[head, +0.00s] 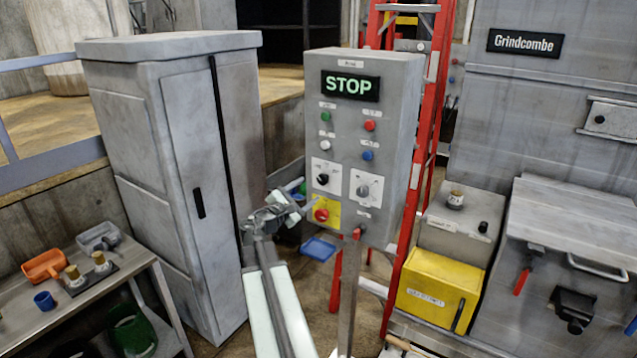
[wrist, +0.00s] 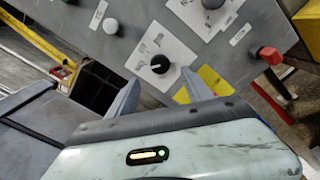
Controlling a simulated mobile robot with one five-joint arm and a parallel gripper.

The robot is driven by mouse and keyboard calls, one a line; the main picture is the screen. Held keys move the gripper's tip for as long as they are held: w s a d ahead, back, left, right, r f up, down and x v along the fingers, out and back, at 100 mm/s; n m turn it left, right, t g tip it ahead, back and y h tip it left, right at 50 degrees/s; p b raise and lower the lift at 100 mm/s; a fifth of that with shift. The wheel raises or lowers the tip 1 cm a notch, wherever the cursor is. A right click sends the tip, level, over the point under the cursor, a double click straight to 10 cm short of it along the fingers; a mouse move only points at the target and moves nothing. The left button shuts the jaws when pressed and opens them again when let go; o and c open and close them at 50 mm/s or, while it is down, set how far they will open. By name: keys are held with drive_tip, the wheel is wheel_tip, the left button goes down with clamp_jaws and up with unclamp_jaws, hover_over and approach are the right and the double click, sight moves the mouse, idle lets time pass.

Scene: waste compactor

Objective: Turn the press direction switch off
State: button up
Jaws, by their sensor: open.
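The grey control box (head: 372,135) carries two rotary switches on white plates. One has a black knob (head: 323,179), the other a grey knob (head: 363,190). Their labels are too small to read, so I cannot tell which is the press direction switch. My gripper (head: 292,203) is open at the box's lower left, near the black knob. In the wrist view, the black knob (wrist: 160,64) shows just ahead of the gap between my open fingers (wrist: 160,82), with a white pointer mark towards picture left. The grey knob (wrist: 213,4) is at the top edge. No contact is visible.
A red button on a yellow plate (head: 321,214) is just below the black knob, close to my gripper. Green, red, white and blue buttons sit above, under a lit STOP display (head: 350,86). A grey cabinet (head: 190,180) stands left; a red ladder (head: 424,140) stands behind.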

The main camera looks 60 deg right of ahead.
sight(321, 181)
drive_tip(key=d, duration=0.7)
drive_tip(key=shift+d, duration=0.3)
drive_tip(key=c, duration=1.2)
drive_tip(key=shift+d, duration=0.1)
clamp_jaws()
drive_tip(key=shift+m, duration=0.3)
drive_tip(key=m, duration=0.4)
drive_tip(key=shift+f, duration=0.1)
drive_tip(key=m, duration=0.5)
drive_tip(key=shift+m, duration=0.3)
